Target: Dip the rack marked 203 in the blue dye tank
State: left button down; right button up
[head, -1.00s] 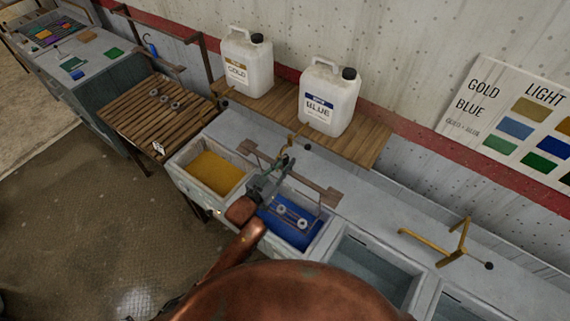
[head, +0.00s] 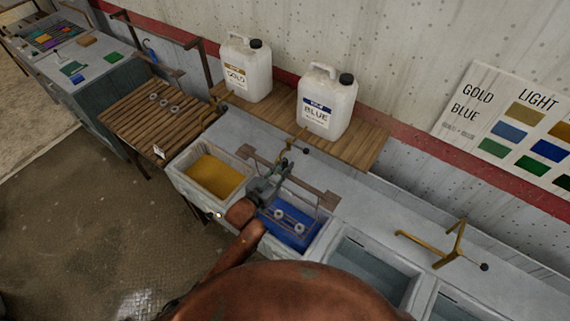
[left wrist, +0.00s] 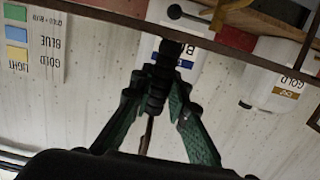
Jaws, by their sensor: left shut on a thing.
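My left gripper (head: 283,168) reaches over the blue dye tank (head: 318,246) and is shut on the upper part of a rack (head: 325,198). The rack has a brown crossbar, and its thin frame with pale round pieces hangs down into the blue tank at the dye. I cannot read a number on it. In the left wrist view, the green fingers (left wrist: 158,75) close together on a dark stem, with a dark bar (left wrist: 105,14) across the top. My right gripper is not in view.
A gold dye tank (head: 212,176) is left of the blue one, and a water-like basin (head: 372,268) is right. Gold (head: 246,68) and blue (head: 327,100) jugs stand on a shelf behind. A slatted stand (head: 150,118) holds round pieces and a tag.

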pick_arm(q)
notch_tip(320, 180, down, 18)
jog(key=b, duration=1.2)
jog(key=shift+s, duration=0.1)
dwell(1.4)
jog(key=shift+r, duration=0.1)
dwell(1.7)
